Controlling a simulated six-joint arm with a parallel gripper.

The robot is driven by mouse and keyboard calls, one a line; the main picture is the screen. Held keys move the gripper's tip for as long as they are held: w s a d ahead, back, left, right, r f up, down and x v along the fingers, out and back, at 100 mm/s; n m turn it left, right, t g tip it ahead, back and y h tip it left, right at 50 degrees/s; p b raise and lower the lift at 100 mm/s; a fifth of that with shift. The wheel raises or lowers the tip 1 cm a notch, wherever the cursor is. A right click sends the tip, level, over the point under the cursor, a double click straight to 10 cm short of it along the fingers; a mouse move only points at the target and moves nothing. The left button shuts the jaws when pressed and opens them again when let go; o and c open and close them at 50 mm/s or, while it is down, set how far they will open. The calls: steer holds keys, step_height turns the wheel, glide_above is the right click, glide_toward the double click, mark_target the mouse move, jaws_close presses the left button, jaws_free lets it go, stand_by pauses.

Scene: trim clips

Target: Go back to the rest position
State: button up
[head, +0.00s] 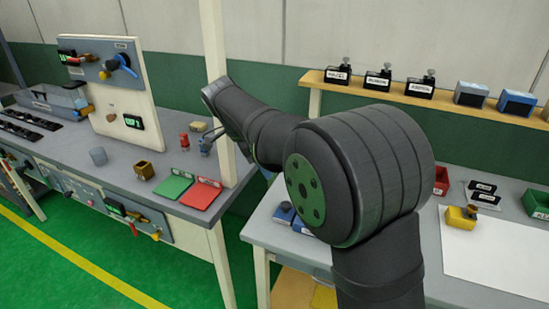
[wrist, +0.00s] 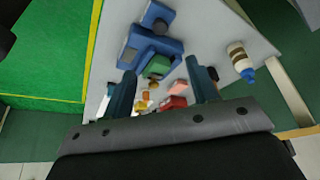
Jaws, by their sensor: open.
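My arm (head: 375,165) reaches from the right foreground toward the left bench in the head view. Its gripper is at the far end, small and partly hidden by the wrist. In the wrist view, the two dark teal fingers of my gripper (wrist: 160,68) stand apart, and nothing is held between them. Behind the fingers, a blue object (wrist: 150,45), a green object (wrist: 157,67) and several small coloured pieces show on a grey surface. They look apart from the fingers.
The left bench (head: 125,176) holds a red and a green card (head: 172,187), a brown cup (head: 145,170) and an upright panel (head: 115,95). A pale post (head: 214,45) stands close to my gripper. The right table (head: 450,280) carries bins and a white sheet; a shelf is behind.

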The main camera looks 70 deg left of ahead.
mark_target(283, 205)
stand_by(0.3)
steer(key=x, duration=1.7)
steer(key=shift+w+f, duration=0.15)
steer(key=shift+d+f, duration=0.1)
steer(key=shift+d+n+y, duration=0.1)
steer(key=shift+n+y, duration=0.2)
steer(key=shift+n, duration=0.6)
steer(key=n+y, duration=0.1)
steer(key=n, duration=0.2)
steer(key=n+g+y, duration=0.1)
steer(key=n, duration=0.2)
steer(key=shift+w+d+n, duration=0.15)
steer(key=shift+d+n, duration=0.05)
steer(key=shift+n, duration=0.2)
steer(key=shift+w+d+n+g+y, duration=0.1)
steer(key=shift+n+g+y, duration=0.3)
steer(key=shift+n, duration=0.7)
steer(key=shift+w+n+g+y, duration=0.1)
steer(key=shift+n+g+y, duration=0.25)
steer(key=shift+n, duration=0.75)
steer(key=shift+w+n+g+y, duration=0.15)
steer(key=shift+n+g, duration=0.25)
steer(key=shift+n, duration=0.7)
steer(key=shift+s+n+g+y, duration=0.1)
steer(key=shift+n+g, duration=0.25)
steer(key=shift+n, duration=0.75)
